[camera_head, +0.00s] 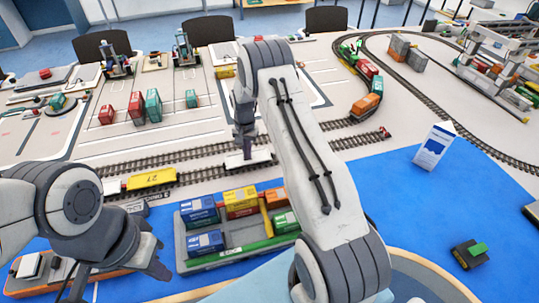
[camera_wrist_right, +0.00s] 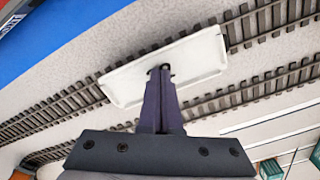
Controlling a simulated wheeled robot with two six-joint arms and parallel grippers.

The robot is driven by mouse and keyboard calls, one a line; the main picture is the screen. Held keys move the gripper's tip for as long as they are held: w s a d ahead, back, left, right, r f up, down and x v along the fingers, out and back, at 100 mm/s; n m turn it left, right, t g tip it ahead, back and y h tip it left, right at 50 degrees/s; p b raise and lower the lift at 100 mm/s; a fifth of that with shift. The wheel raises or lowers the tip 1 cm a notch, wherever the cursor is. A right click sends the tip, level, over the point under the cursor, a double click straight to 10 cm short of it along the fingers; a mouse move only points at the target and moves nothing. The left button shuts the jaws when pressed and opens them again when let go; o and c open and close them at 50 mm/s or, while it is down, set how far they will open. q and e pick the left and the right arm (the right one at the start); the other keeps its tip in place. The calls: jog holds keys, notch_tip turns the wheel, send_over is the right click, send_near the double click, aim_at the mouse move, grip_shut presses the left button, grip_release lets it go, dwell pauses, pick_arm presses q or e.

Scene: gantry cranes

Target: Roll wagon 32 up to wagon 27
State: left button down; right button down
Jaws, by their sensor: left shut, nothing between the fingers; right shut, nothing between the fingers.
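A white flat wagon (camera_head: 262,157) stands on the near track beneath my right gripper (camera_head: 246,150). The right wrist view shows the wagon's bare deck (camera_wrist_right: 200,58); its number is not readable. The right fingers (camera_wrist_right: 162,80) are shut, with their tips at a small dark fitting at the middle of the wagon's side; I cannot tell whether they touch. The yellow wagon marked 27 (camera_head: 152,178) stands further left on the same track, with a gap of track between. My left gripper (camera_head: 120,262) is shut and empty at the lower left, over the front of the table.
A grey tray (camera_head: 232,250) with blue, yellow, red and green containers lies in front of the track. A red and green train (camera_head: 368,70) stands on the curved track behind. A white and blue card (camera_head: 434,146) stands at right on the open blue mat.

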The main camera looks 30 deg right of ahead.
aim_at(226, 162)
jog(key=shift+w+a, duration=0.35)
jog(key=shift+a, duration=0.95)
jog(key=shift+w+a, duration=0.3)
jog(key=shift+a, duration=1.05)
jog(key=shift+w+a, duration=0.35)
jog(key=shift+a, duration=0.95)
jog(key=shift+w+a+b, duration=0.2)
jog(key=shift+w+a, duration=0.1)
jog(key=shift+a, duration=0.75)
jog(key=shift+w+a+b, duration=0.25)
jog(key=shift+a, duration=0.85)
jog(key=shift+w+a+b, duration=0.2)
jog(key=shift+w+a, duration=0.1)
jog(key=shift+a, duration=0.75)
jog(key=shift+r, duration=0.1)
notch_tip(226, 162, up, 7)
jog(key=p, duration=0.4)
